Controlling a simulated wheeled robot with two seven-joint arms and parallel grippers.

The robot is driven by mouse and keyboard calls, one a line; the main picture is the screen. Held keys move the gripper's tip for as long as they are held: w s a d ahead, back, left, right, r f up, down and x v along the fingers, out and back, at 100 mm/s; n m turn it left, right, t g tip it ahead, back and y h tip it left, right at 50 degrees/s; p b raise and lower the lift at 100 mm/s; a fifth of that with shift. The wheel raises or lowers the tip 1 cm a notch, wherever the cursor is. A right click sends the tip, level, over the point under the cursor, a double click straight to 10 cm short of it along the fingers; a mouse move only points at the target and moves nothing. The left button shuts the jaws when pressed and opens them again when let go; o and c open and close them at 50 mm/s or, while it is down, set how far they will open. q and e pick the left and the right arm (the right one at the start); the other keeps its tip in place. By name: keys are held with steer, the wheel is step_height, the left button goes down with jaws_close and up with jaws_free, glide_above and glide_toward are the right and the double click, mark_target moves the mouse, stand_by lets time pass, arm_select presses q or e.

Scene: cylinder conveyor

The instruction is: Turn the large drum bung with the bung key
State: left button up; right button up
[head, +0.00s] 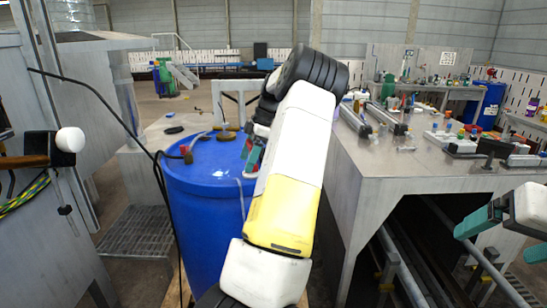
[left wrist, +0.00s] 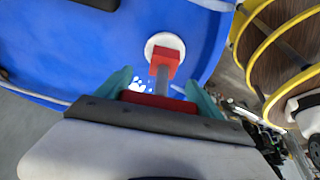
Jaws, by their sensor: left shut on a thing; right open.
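The blue drum (head: 205,180) stands upright in the middle of the head view, partly behind my left arm. In the left wrist view its blue lid (left wrist: 90,55) fills the upper left. A round white bung (left wrist: 165,43) sits near the lid's edge. My left gripper (left wrist: 160,92) is shut on the bung key (left wrist: 165,62), which has a red handle, grey shaft and red head. The key's head overlaps the bung; I cannot tell whether it is seated. My left arm mostly hides this gripper in the head view. My right gripper (head: 505,237) is open and empty at the right edge.
A red-tipped fitting (head: 186,153) and a brass-coloured fitting (head: 226,132) are on the drum's lid. A black cable (head: 95,90) hangs down left of the drum. A metal workbench (head: 395,165) with small parts stands close on the right.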

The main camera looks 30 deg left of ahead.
arm_select(q)
steer(key=shift+f, duration=0.35)
stand_by(0.4)
steer(key=m+t, duration=0.1)
steer(key=m, duration=0.2)
steer(key=shift+w+a+m+y, duration=0.1)
steer(key=shift+w+m+y, duration=0.05)
steer(key=shift+m+y, duration=0.2)
steer(key=shift+w+m+t+y, duration=0.2)
steer(key=shift+m+t, duration=0.5)
steer(key=shift+m, duration=0.95)
steer(key=shift+m+t, duration=0.3)
steer(key=shift+m, duration=0.4)
steer(key=shift+w+m+t, duration=0.15)
steer(key=shift+m+t, duration=0.25)
steer(key=shift+m, duration=0.6)
